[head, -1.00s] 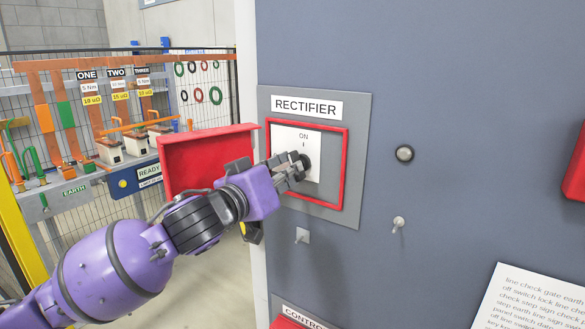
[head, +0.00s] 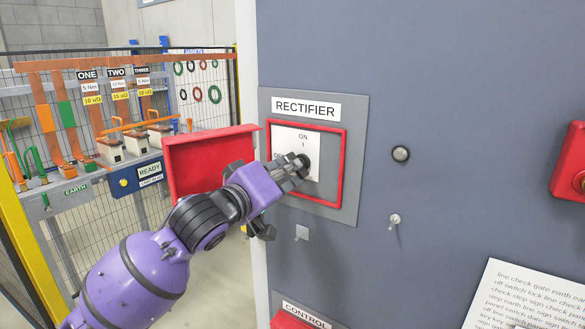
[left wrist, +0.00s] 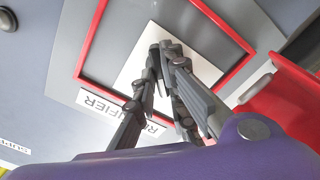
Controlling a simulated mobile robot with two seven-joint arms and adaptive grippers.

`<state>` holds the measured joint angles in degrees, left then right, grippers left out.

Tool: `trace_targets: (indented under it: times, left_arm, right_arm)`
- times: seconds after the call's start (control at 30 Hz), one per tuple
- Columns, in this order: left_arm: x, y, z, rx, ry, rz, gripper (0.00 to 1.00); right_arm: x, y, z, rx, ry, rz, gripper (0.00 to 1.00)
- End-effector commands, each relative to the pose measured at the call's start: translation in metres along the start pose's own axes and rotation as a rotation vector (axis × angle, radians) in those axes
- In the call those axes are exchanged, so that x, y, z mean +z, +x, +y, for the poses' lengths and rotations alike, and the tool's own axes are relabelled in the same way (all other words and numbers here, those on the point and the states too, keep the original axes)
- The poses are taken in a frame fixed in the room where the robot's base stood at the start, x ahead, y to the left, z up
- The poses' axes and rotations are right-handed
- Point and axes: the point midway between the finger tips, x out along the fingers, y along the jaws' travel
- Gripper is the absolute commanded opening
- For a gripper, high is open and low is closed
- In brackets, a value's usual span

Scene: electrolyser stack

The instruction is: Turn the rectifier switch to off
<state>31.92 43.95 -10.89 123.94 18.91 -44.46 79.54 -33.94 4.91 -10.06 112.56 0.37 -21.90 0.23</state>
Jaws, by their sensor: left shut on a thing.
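The rectifier switch (head: 307,160) is a dark round knob on a white plate (head: 318,143) marked ON at the top. Part of another label shows left of the knob, largely covered by my fingers. A red frame surrounds the plate, under the RECTIFIER sign (head: 306,108). My left gripper (head: 302,166) is shut on the knob, reaching in from the lower left. In the left wrist view, its fingertips (left wrist: 166,48) meet over the white plate (left wrist: 198,66). The fingers hide most of the knob, so its pointing direction cannot be told. My right gripper is not in view.
A red cover (head: 208,162) stands open on the left of the frame, close to my left wrist. A round button (head: 401,153) and a key switch (head: 394,219) sit to the right. A mesh fence (head: 195,80) stands behind at left.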

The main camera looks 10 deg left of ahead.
Motion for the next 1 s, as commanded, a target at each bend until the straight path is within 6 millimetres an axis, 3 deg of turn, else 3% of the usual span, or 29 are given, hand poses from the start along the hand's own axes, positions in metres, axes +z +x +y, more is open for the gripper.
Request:
trace_targets:
  times: [0.27, 0.63, 1.0]
  left_arm:
    - [0.0004, -0.0001, -0.0002, -0.001, -0.012, -0.001, 0.0]
    - [0.0006, 0.0, 0.0, 0.0, -0.392, -0.001, 0.0]
    - [0.0004, 0.0, 0.0001, 0.0, -0.444, 0.0, 0.0]
  right_arm:
    - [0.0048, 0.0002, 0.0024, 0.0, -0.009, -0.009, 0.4]
    - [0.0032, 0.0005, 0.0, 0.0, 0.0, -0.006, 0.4]
    - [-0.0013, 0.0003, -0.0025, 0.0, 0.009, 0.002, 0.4]
